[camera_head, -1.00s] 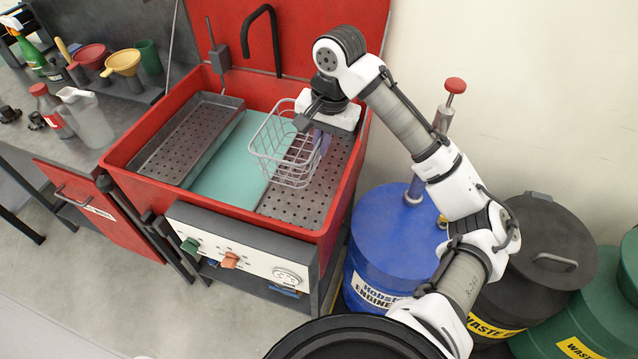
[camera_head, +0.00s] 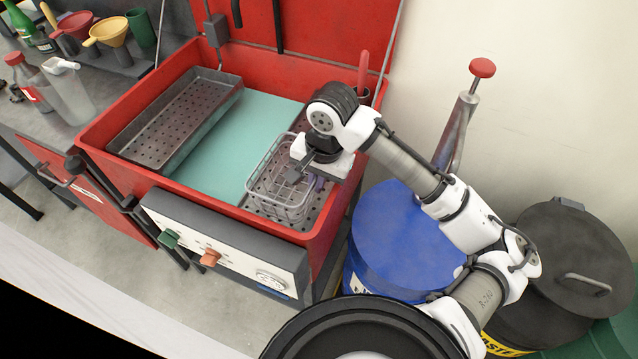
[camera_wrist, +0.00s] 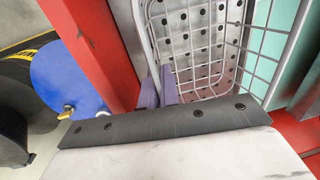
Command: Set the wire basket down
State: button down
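The grey wire basket (camera_head: 277,205) is at the right end of the red wash tub, over the right perforated metal shelf (camera_head: 322,222). It looks upright and very low; I cannot tell whether its bottom touches the shelf. My gripper (camera_head: 308,186) is at the basket's right side, pointing down. In the wrist view, its two purple fingers (camera_wrist: 160,90) are close together on the basket's rim wire, and the basket (camera_wrist: 205,50) shows beside them with the perforated metal under it. The basket partly hides the shelf.
The red tub wall (camera_head: 205,197) surrounds the work area. A teal panel (camera_head: 235,140) and a left perforated tray (camera_head: 178,115) lie beside the basket. A red-handled tool (camera_head: 363,72) stands at the back right. A blue drum (camera_head: 400,240) is outside the tub.

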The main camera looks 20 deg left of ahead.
jog(key=shift+w+f, duration=0.1)
jog(key=shift+f, duration=0.55)
jog(key=shift+r, duration=0.1)
jog(key=shift+f, duration=0.2)
jog(key=c, duration=1.6)
grip_release()
jog(key=shift+c, duration=0.2)
notch_tip(320, 180, up, 12)
jog(key=d+p, duration=0.1)
jog(key=p, duration=0.6)
jog(key=shift+d+r, duration=0.2)
jog(key=shift+d, duration=0.15)
